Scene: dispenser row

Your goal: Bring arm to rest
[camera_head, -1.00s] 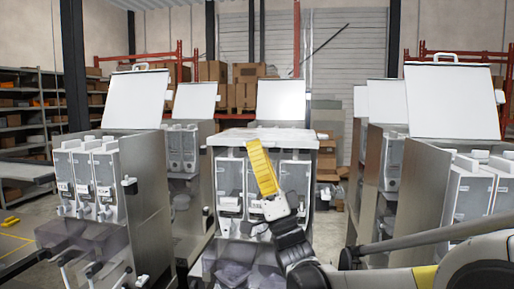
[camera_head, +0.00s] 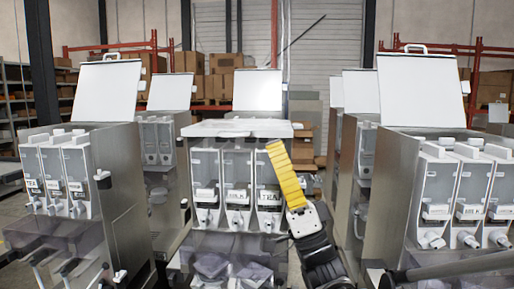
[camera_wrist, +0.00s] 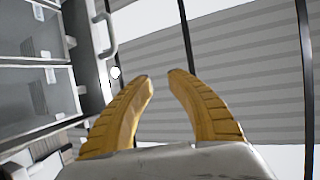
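My gripper (camera_head: 277,148) is raised at the centre right of the head view, with its yellow fingers pointing up and a little left. In that view it overlaps the right edge of the middle dispenser unit (camera_head: 238,127). In the wrist view my gripper (camera_wrist: 161,76) shows two curved yellow fingers with a gap between their tips. Nothing is held between them. I cannot tell from the head view how far the gripper is from the middle unit.
Dispenser units stand at the left (camera_head: 125,170) and right (camera_head: 395,190), with open white lids. More units stand behind. Clear bins (camera_head: 220,262) hang below the middle unit's spouts. Shelves with cardboard boxes (camera_head: 222,75) stand at the back.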

